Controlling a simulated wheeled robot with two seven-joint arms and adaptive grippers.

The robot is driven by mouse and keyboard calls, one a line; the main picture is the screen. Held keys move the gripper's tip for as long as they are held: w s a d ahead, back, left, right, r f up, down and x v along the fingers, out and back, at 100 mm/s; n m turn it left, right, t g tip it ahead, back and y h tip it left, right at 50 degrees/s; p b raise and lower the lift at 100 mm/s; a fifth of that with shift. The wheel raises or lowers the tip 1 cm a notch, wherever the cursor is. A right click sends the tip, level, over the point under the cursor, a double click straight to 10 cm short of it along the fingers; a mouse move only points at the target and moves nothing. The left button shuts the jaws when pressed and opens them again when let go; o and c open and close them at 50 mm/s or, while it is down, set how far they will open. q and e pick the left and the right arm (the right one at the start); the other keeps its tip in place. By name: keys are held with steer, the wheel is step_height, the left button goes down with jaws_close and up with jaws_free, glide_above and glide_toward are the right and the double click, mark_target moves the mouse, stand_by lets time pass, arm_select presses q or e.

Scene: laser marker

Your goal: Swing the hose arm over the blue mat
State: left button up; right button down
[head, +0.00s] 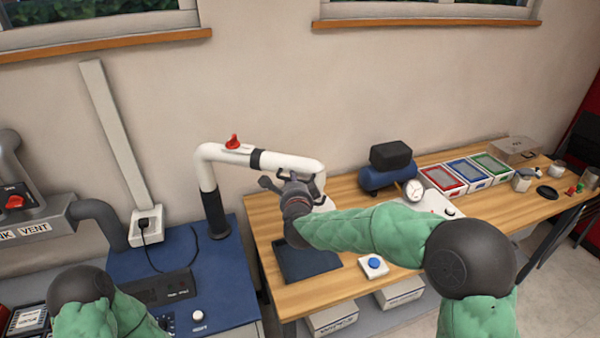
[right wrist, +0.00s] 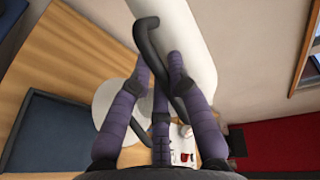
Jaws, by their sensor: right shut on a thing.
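The white hose arm (head: 232,153) rises from a black post on the blue cabinet and reaches right, with a black collar and a red knob (head: 233,141) on top. Its far end hangs over the wooden table, and a white hood (right wrist: 112,100) shows below it in the right wrist view. My right gripper (head: 308,186) is shut on the black handle (right wrist: 148,45) at that end. The dark blue mat (head: 318,267) lies on the table, partly hidden by my arm. In the right wrist view the mat (right wrist: 45,135) lies left of the hood. My left gripper is out of view.
A blue compressor (head: 382,178), a white box with a gauge (head: 414,190) and red, blue and green trays (head: 466,172) stand along the table. A blue button (head: 374,263) sits right of the mat. A grey vent duct (head: 100,220) stands at the left.

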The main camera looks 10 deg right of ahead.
steer(key=shift+s+a+f+m+g+h+p, duration=0.15)
steer(key=shift+s+a+m+h+p, duration=0.35)
steer(key=shift+s+a, duration=0.5)
steer(key=shift+s+a+m+g+h+p, duration=0.15)
steer(key=shift+s+a+m+h, duration=0.25)
steer(key=shift+s+a+h, duration=0.45)
steer(key=shift+s, duration=0.15)
steer(key=c, duration=1.1)
jaws_free()
steer(key=shift+c, duration=0.2)
steer(key=v, duration=1.2)
